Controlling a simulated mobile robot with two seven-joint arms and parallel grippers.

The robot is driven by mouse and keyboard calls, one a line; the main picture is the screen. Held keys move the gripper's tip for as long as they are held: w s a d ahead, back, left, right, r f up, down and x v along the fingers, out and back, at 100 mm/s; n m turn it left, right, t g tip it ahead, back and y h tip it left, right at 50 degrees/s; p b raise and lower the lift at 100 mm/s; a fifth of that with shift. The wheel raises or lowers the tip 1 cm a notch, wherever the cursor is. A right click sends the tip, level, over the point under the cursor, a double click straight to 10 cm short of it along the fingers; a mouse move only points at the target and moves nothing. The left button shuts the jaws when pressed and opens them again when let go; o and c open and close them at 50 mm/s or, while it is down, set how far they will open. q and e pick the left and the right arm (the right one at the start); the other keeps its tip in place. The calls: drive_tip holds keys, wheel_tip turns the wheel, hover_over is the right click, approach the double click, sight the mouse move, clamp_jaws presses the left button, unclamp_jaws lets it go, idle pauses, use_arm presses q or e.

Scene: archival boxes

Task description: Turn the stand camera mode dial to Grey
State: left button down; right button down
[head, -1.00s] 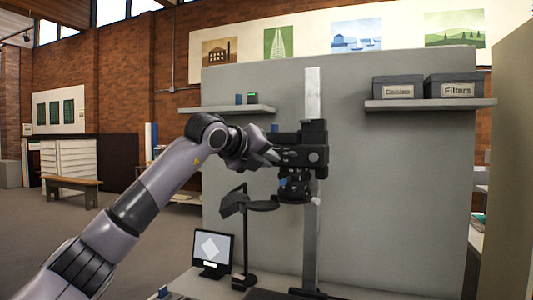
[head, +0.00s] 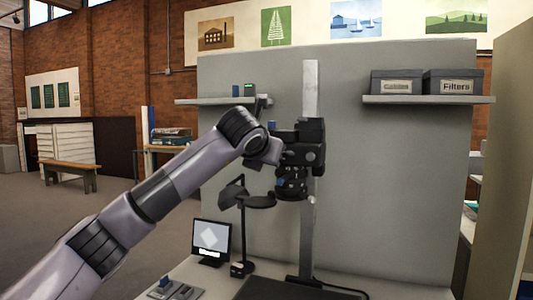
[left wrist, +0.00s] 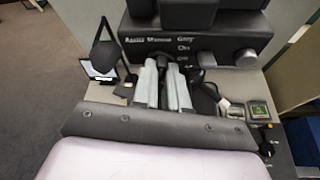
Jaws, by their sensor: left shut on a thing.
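The stand camera (head: 302,155) is a black body on a pale upright column. It also shows in the left wrist view (left wrist: 215,48), with small white lettering on its face; one label looks like "Grey". My left gripper (left wrist: 164,62) has its pale fingers close together at the camera's face, just below the lettering, shut on the mode dial. The dial is hidden between the fingers, so its pointer cannot be read. In the head view my left gripper (head: 277,153) is at the camera's left side, its fingers mostly hidden by my wrist. My right gripper is not in view.
A small screen (head: 211,240) and a dark lamp (head: 240,200) stand left of the column on the bench. Shelves hold two grey boxes (head: 455,82) at right and small items at left. A tall panel (head: 390,190) stands behind the camera.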

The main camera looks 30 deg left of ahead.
use_arm(q)
drive_tip(key=shift+d+f+m+y+b, duration=0.1)
drive_tip(key=shift+m+y+b, duration=0.15)
drive_tip(key=shift+m+y, duration=0.8)
drive_tip(key=shift+d+f+m+y+b, duration=0.15)
drive_tip(key=shift+m+y, duration=0.5)
drive_tip(key=shift+m, duration=0.8)
drive_tip(key=shift+a+r, duration=0.1)
drive_tip(key=c, duration=1.2)
unclamp_jaws()
drive_tip(key=shift+w, duration=0.1)
drive_tip(key=shift+o, duration=0.2)
drive_tip(key=b+v, duration=0.1)
drive_tip(key=v, duration=0.6)
